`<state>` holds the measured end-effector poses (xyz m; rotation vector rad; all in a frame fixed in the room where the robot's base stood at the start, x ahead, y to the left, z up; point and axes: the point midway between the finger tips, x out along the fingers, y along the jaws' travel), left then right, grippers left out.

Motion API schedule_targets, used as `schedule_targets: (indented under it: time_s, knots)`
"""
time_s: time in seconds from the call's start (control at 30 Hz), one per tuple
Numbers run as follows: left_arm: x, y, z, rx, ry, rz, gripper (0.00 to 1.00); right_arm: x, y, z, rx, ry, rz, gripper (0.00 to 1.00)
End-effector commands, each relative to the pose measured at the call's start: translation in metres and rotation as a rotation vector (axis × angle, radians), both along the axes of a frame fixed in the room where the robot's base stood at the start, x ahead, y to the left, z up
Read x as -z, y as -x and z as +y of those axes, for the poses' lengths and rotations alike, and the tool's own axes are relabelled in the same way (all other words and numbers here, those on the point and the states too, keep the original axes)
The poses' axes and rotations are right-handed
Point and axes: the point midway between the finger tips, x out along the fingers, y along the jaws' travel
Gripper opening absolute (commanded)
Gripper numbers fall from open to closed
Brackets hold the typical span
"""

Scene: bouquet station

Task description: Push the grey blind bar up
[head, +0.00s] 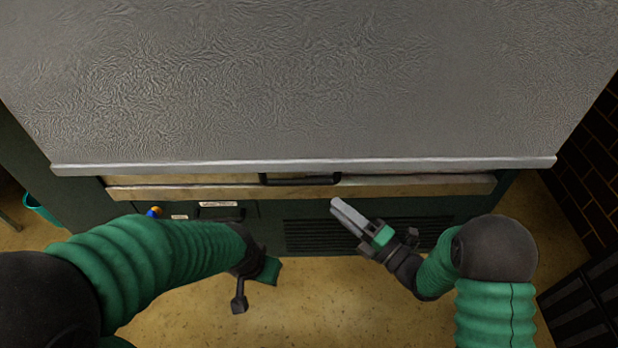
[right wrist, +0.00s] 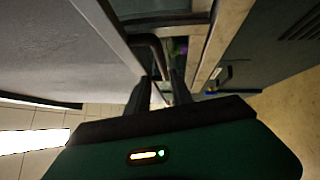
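The grey blind bar (head: 300,166) runs along the lower edge of the lowered grey blind (head: 310,80) in the head view. A black handle (head: 299,180) hangs under its middle, and the right wrist view shows it as a bent black bar (right wrist: 153,46). My right gripper (head: 336,204) is just below the handle's right end, pointing up at it. In the right wrist view its two fingers (right wrist: 160,80) stand apart, with the handle's end seen in the gap; contact is unclear. My left gripper (head: 250,290) hangs low at centre left, away from the bar; its opening is unclear.
A wooden ledge (head: 400,188) shows through a narrow gap under the bar. Below is the dark green cabinet front (head: 268,228) with a slotted vent (head: 310,236). A teal bin (head: 40,210) stands at far left, and a brick wall (head: 595,170) at right. The floor in front is clear.

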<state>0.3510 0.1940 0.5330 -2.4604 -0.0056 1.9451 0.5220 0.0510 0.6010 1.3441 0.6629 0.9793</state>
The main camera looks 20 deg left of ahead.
Motion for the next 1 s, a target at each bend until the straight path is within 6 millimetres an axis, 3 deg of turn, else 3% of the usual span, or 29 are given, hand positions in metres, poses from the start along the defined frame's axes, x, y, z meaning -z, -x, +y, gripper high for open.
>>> schedule_targets:
  time_s: [0.5,0.67,0.93,1.0]
  knots:
    - [0.048,0.000,0.000,0.000,0.000,0.001,0.36,-0.014,-0.061,0.108,0.000,-0.004,0.001,0.27]
    - [0.052,0.000,0.000,0.000,0.000,0.001,0.36,-0.018,-0.069,0.123,0.002,-0.003,0.003,0.27]
    - [0.051,0.000,0.000,0.000,0.000,0.001,0.36,-0.020,-0.070,0.124,0.003,-0.004,0.005,0.27]
    - [0.051,0.000,0.000,0.000,0.000,0.001,0.36,-0.020,-0.070,0.124,0.003,-0.004,0.005,0.18]
